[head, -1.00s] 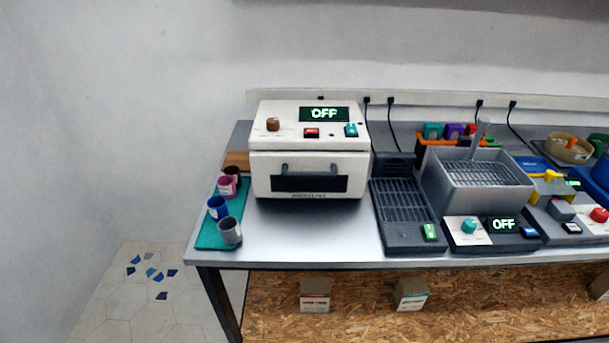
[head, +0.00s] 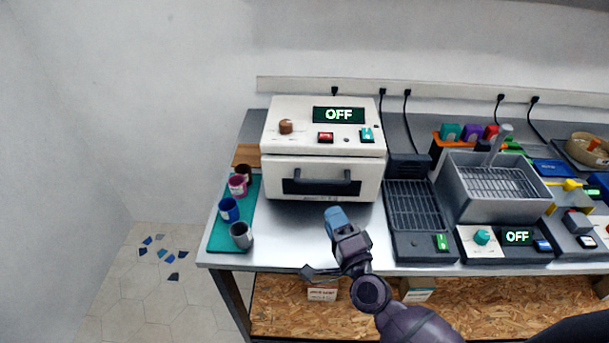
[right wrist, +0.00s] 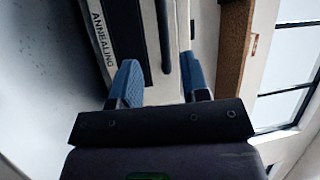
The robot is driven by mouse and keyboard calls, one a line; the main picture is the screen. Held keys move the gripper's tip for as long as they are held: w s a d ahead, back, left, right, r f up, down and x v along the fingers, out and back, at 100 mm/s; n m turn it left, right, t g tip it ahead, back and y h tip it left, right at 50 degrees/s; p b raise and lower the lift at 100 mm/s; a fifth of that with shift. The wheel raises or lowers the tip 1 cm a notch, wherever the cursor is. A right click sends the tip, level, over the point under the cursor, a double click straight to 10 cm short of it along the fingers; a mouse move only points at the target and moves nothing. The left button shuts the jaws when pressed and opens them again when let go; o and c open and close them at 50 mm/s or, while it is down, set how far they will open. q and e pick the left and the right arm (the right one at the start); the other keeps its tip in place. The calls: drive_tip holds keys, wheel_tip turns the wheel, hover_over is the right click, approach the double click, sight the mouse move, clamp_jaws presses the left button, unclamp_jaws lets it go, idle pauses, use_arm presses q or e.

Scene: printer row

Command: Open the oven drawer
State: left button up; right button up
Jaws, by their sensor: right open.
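The oven is a white box (head: 278,165) on the metal table, with a display reading OFF on its top. Its drawer front has a dark handle bar (head: 321,184) and a dark panel, and it looks closed. My right gripper (head: 335,216) is in front of the oven, a little below and right of the handle in the head view. In the right wrist view its blue fingertips (right wrist: 161,82) are open, with the handle bar (right wrist: 164,35) ahead between them and apparently nothing gripped. The label ANNEALING (right wrist: 102,40) shows on the drawer front. My left gripper is not seen.
Several small cups, including a grey one (head: 241,235), stand on a teal mat (head: 222,245) left of the oven. A dark grille unit (head: 416,208) and a grey basin (head: 490,190) stand to the right. Bare metal tabletop (head: 290,235) lies in front of the oven.

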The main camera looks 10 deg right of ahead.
sight(319, 182)
drive_tip(key=shift+m, duration=0.4)
drive_tip(key=x, duration=0.6)
drive_tip(key=p+x, duration=0.1)
drive_tip(key=x, duration=0.1)
drive_tip(key=shift+w+d+r, duration=0.3)
drive_tip(key=shift+w, duration=0.1)
drive_tip(key=shift+x, duration=0.8)
drive_tip(key=shift+c, duration=0.4)
clamp_jaws()
